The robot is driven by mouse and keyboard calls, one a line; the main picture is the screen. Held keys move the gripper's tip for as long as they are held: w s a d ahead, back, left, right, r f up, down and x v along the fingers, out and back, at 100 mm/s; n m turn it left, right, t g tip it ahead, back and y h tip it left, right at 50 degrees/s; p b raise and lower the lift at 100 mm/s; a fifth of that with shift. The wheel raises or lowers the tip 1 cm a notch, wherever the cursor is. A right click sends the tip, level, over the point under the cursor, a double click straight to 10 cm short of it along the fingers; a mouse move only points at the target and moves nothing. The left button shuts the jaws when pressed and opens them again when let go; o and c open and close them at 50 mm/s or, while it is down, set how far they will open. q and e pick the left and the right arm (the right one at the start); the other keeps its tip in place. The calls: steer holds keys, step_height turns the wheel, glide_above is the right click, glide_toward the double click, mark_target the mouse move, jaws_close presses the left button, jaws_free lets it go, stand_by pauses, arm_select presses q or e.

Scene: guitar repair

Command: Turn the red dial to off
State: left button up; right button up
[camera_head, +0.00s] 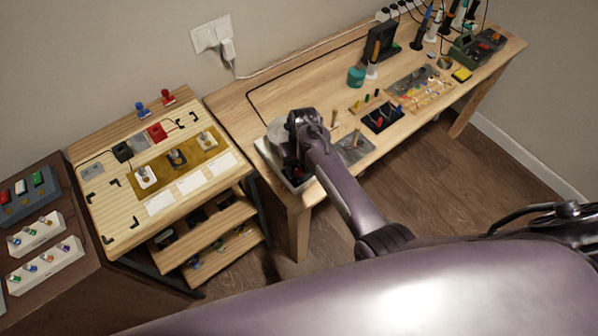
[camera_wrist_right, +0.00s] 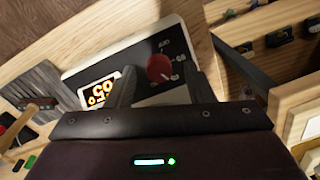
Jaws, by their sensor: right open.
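My left gripper is not in view.
The long wooden bench (camera_head: 300,75) carries tools and small parts to the right of the device. A lower wooden stand (camera_head: 115,140) with switches and shelves is at left, across a narrow gap. A dark cabinet (camera_head: 100,280) stands at far left.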

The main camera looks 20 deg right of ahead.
steer(key=shift+f, duration=0.35)
steer(key=shift+d, duration=0.1)
steer(key=c, duration=1)
